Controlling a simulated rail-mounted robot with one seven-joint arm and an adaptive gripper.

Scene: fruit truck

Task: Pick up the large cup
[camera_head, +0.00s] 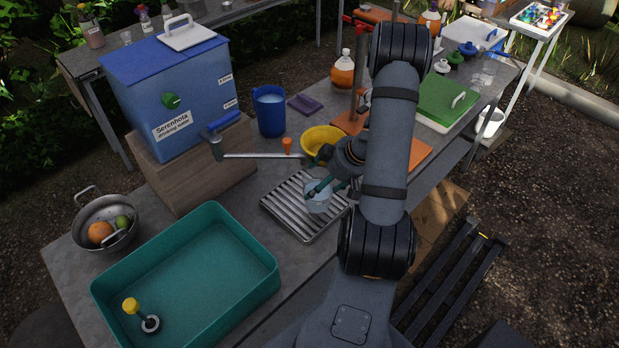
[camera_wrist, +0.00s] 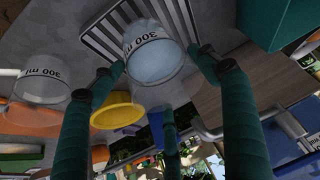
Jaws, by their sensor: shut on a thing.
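A clear cup (camera_head: 318,201) is at the slatted metal drain tray (camera_head: 285,207). In the wrist view the cup (camera_wrist: 152,60) carries a "300 ml" mark and sits between my green fingers. My gripper (camera_head: 318,187) is shut on this cup. I cannot tell whether the cup touches the slats or is just above them. A second clear cup (camera_wrist: 43,84), also marked "300 ml", stands to the left in the wrist view, outside the fingers. I do not make it out in the head view, where my arm covers part of the table.
A yellow bowl (camera_head: 318,137) stands close behind the gripper. A blue pitcher (camera_head: 269,112) and a blue water dispenser (camera_head: 178,95) with a long tap lever are further left. A teal bin (camera_head: 252,248) lies at the front left, near a metal colander (camera_head: 90,215).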

